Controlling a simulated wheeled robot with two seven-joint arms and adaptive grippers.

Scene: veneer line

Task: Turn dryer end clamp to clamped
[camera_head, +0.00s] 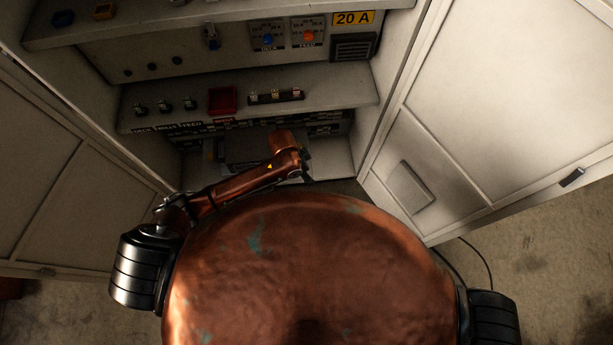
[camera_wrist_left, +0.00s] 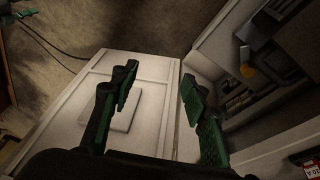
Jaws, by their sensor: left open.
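I cannot pick out the dryer end clamp with certainty in either view. My left arm reaches into the lower part of an open cabinet (camera_head: 355,88) in the head view, and its gripper is mostly hidden behind the wrist there. In the left wrist view my left gripper (camera_wrist_left: 158,76) shows two dark green fingers standing apart with nothing between them. A cabinet door (camera_wrist_left: 82,118) lies behind the fingers. A dark unit with a small yellow part (camera_wrist_left: 248,71) is inside the cabinet to the right of the fingers, apart from them. My right gripper is not in view.
The shelf holds a red tray (camera_head: 222,100), a fuse block (camera_head: 276,96) and several small switches. Above are a blue knob (camera_head: 267,40) and an orange knob (camera_head: 308,37). Open doors flank the cabinet, the right one (camera_head: 510,90) wide. A cable (camera_head: 480,254) lies on the floor.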

